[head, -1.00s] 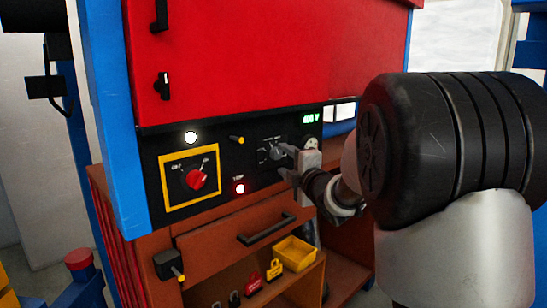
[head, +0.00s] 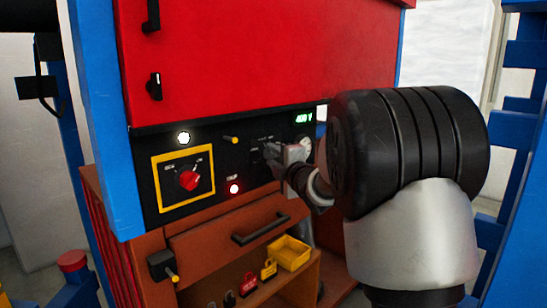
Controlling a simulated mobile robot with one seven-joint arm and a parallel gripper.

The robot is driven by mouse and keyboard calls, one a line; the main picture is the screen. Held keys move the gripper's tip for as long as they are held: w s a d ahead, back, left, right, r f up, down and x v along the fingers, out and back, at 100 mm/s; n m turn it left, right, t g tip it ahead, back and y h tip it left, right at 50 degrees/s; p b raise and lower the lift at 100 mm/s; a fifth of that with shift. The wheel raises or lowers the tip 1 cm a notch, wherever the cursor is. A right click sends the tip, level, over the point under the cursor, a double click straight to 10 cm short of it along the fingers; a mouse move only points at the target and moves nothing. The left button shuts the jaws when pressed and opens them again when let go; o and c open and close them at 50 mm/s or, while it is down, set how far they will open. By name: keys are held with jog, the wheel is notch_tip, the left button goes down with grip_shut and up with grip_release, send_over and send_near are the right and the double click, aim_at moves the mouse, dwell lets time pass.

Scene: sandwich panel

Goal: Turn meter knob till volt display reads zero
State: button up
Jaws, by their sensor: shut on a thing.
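The black control panel (head: 215,188) runs below the red cabinet. My gripper (head: 270,154) is at the panel's right part, shut on the meter knob, which its fingers mostly hide. The knob's pointing direction cannot be made out. The volt display (head: 304,118) shows small green characters above and right of my gripper, seemingly 400 V.
A drawer handle (head: 261,229) and yellow bin (head: 289,253) are below.

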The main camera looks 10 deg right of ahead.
jog(key=shift+r, duration=0.1)
jog(key=m+g+p, duration=0.1)
jog(key=m+p, duration=0.1)
jog(key=p, duration=0.2)
jog(key=m+g+p, duration=0.1)
jog(key=m+p, duration=0.1)
jog(key=p, duration=0.3)
jog(key=m+g+p, duration=0.1)
jog(key=m+p, duration=0.2)
jog(key=p, duration=0.2)
jog(key=shift+w+d+r+y, duration=0.1)
jog(key=shift+d+r+y, duration=0.05)
jog(key=shift+r+y, duration=0.25)
jog(key=shift+f+g+p, duration=0.1)
jog(key=shift+g+p, duration=0.2)
jog(key=o, duration=1)
jog(key=shift+o, duration=0.2)
